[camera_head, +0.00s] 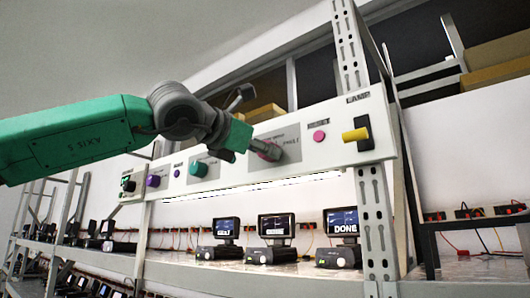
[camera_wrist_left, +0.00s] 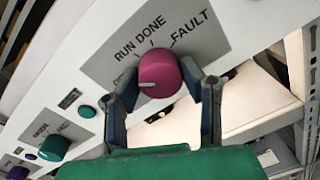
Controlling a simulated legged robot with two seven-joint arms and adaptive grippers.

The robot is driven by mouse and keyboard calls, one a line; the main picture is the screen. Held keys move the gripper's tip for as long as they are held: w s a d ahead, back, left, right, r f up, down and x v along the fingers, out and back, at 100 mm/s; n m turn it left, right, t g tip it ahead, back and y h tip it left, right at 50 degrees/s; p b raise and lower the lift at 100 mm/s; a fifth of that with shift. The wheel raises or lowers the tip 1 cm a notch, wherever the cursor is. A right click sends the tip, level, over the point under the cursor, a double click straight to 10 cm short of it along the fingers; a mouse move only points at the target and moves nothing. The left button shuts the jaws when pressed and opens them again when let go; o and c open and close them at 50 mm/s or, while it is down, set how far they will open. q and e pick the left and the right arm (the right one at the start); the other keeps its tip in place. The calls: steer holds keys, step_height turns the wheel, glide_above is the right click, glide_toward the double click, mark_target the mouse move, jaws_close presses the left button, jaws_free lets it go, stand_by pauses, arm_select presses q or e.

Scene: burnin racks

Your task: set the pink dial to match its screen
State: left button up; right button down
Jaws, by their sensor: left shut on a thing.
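The pink dial (camera_wrist_left: 165,75) is on a sloped white panel, under the printed words RUN, DONE and FAULT. Its white pointer line points to the left in the left wrist view. My left gripper (camera_wrist_left: 171,84) is shut on the dial, one finger on each side. In the head view, the gripper (camera_head: 262,148) hides much of the dial and its label. Below the panel are three small screens. The right screen (camera_head: 341,220) reads DONE. The text on the middle screen (camera_head: 276,225) and the left screen (camera_head: 226,228) is too small to read surely. My right gripper is not in view.
The panel (camera_head: 230,178) also carries a teal knob (camera_head: 198,169), a purple knob (camera_head: 153,181), a small pink button (camera_head: 319,136) and a yellow switch handle (camera_head: 355,135). A perforated metal post (camera_head: 374,220) stands at the right. The shelf (camera_head: 250,278) lies below.

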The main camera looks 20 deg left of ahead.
arm_select(q)
steer(key=m, duration=0.3)
steer(key=shift+r+m, duration=0.15)
steer(key=shift+m, duration=0.15)
steer(key=m, duration=0.4)
steer(key=shift+m, duration=0.3)
steer(key=m, duration=0.4)
steer(key=shift+d+f+m+y, duration=0.1)
steer(key=shift+f+m+y, duration=0.15)
steer(key=shift+m+y, duration=0.05)
steer(key=shift+f+m, duration=0.1)
steer(key=shift+m, duration=0.7)
steer(key=shift+w+d+f, duration=0.1)
steer(key=shift+f, duration=0.1)
steer(key=o, duration=1.1)
steer(key=shift+o, duration=0.2)
steer(key=shift+s+r, duration=0.25)
